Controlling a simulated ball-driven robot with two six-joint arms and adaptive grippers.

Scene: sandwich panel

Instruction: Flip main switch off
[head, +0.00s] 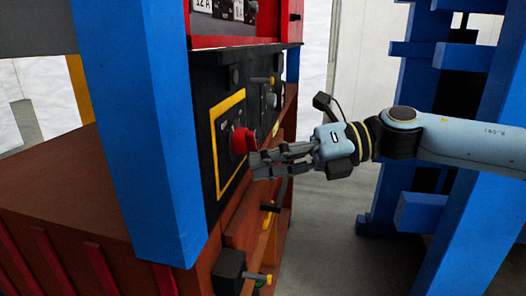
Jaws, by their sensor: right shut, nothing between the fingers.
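The main switch (241,141) is a red rotary knob on a black panel, inside a yellow rectangular frame (217,190). My right gripper (256,165) comes in from the right and is shut, with nothing between its fingers. Its fingertips are at the lower right of the red knob, very close to it in the picture. I cannot tell whether they touch it. The knob's exact turn position is hard to read from this angle. My left gripper is not in view.
A blue post (140,120) stands close in front at the left. More blue framework (425,210) stands at the right. Smaller knobs and a yellow-tipped lever (262,80) sit further along the panel. A black box with a yellow-tipped lever (230,270) sticks out below.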

